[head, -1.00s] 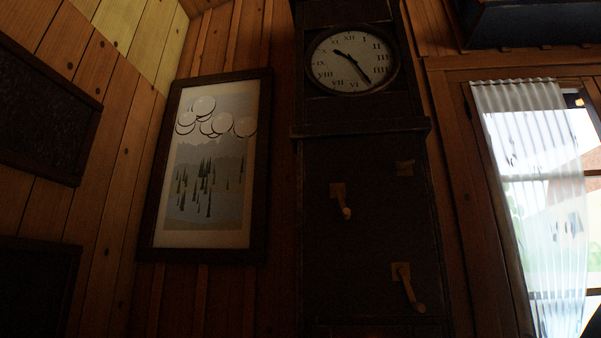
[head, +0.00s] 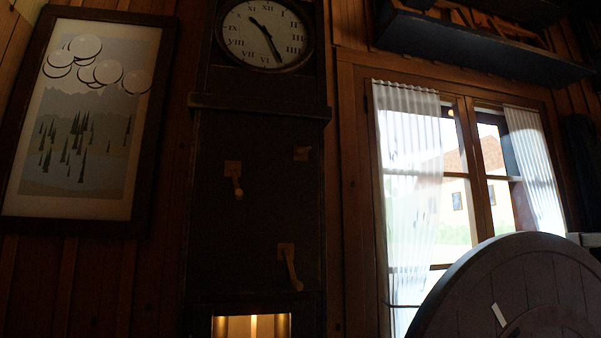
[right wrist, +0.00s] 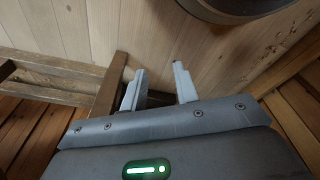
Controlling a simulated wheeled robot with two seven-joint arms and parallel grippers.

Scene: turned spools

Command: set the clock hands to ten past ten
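The tall dark clock case (head: 255,125) stands against the wall in the head view. Its round white face (head: 240,40) is at the top, with the upper rim cut off by the picture edge. The short hand (head: 255,22) points up-left, between ten and eleven. The long hand (head: 274,50) points down-right, near five. An upper crank (head: 234,180) and a lower crank (head: 289,265) stick out of the case front. My right gripper (right wrist: 158,85) shows in the right wrist view, fingers apart with nothing between them. My left gripper is not in view.
A small plate (head: 302,153) is on the case's upper right. A lit opening (head: 251,327) shows low in the case. A framed picture (head: 85,120) hangs left. A curtained window (head: 455,190) is right. A large round wooden thing (head: 520,275) blocks the lower right.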

